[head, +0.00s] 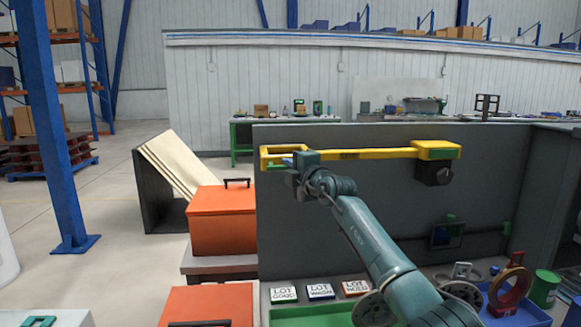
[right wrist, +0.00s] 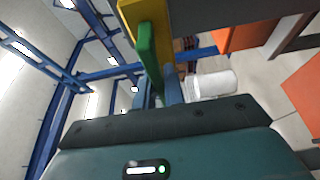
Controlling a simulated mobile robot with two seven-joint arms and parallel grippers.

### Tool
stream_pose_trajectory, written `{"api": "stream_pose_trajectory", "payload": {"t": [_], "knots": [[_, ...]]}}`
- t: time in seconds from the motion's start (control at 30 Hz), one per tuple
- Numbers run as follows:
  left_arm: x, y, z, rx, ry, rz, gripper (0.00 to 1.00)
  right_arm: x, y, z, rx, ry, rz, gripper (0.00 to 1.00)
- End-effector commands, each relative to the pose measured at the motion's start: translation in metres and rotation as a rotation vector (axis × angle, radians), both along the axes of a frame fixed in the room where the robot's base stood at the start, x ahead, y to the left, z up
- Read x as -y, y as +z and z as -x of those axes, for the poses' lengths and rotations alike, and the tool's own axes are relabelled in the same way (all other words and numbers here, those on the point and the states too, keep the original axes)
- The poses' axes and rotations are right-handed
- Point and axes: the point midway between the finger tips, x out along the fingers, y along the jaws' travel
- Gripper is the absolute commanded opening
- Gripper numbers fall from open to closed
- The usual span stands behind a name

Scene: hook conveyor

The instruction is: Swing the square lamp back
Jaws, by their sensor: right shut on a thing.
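The square lamp (head: 268,151) is a yellow square frame at the left end of a long yellow arm (head: 385,152). That arm runs along the dark panel to a yellow bracket (head: 436,149) with a black part below it. My right gripper (head: 288,161) is at the lamp's frame, shut on it. In the right wrist view, the yellow lamp part (right wrist: 130,14) and a green grip (right wrist: 149,55) stand at my blue fingers (right wrist: 160,92). The exact contact is partly hidden. My left gripper is not in view.
The dark panel (head: 330,235) stands behind my right arm. Orange boxes (head: 222,220) are at its left. Below are lot cards (head: 320,291), a green tray (head: 310,317) and a blue bin (head: 520,314) with a reddish ring. The floor at left is open, beside a blue post (head: 52,130).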

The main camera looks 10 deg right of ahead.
Motion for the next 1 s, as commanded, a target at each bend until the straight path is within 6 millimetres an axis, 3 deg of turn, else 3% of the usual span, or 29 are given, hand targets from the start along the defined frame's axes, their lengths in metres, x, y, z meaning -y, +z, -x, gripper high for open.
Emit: {"api": "stream_pose_trajectory", "payload": {"t": [0.03, 0.1, 0.13, 0.4, 1.0], "knots": [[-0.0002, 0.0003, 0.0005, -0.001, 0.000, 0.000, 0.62, 0.0044, 0.0103, -0.0008, 0.021, -0.008, -0.002, 0.00], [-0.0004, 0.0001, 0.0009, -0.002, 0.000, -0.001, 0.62, 0.0042, 0.0104, -0.0007, 0.021, -0.008, -0.002, 0.00], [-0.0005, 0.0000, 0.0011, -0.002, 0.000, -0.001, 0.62, 0.0041, 0.0105, -0.0006, 0.021, -0.008, -0.002, 0.12], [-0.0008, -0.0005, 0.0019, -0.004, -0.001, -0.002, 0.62, 0.0014, 0.0072, -0.0002, 0.014, -0.003, -0.003, 0.33], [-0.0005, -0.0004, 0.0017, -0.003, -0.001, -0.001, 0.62, -0.0012, 0.0019, 0.0003, 0.004, 0.002, -0.001, 0.33]]}}
